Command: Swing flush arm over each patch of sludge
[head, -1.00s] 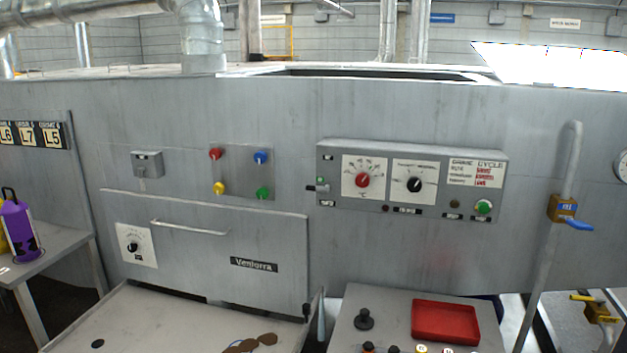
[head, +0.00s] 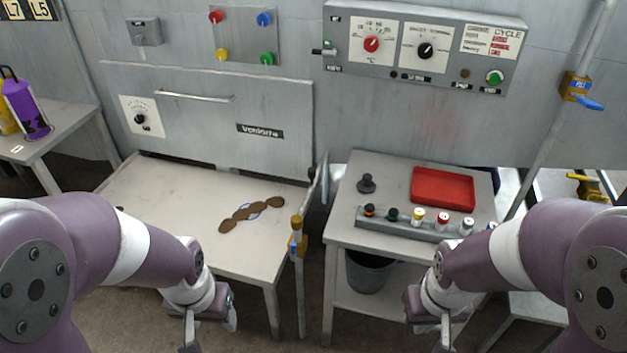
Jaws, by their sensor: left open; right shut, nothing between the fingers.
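At the table's right edge stands a thin post (head: 299,285) with a brass top (head: 297,222) and a blue fitting. A narrow grey bar (head: 316,185) is behind it; I cannot tell which part is the flush arm. My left gripper (head: 208,325) is open, low in front of the table, and touches nothing visible. My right gripper (head: 432,328) is shut and empty, below the right table's front edge.
The right table (head: 345,225) holds a red tray (head: 442,188), a black knob (head: 366,183) and a rack of several capped bottles (head: 415,230). A grey bucket (head: 370,270) stands beneath. A pipe with a blue-handled valve (head: 575,88) is at right. A purple container (head: 27,108) is at left.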

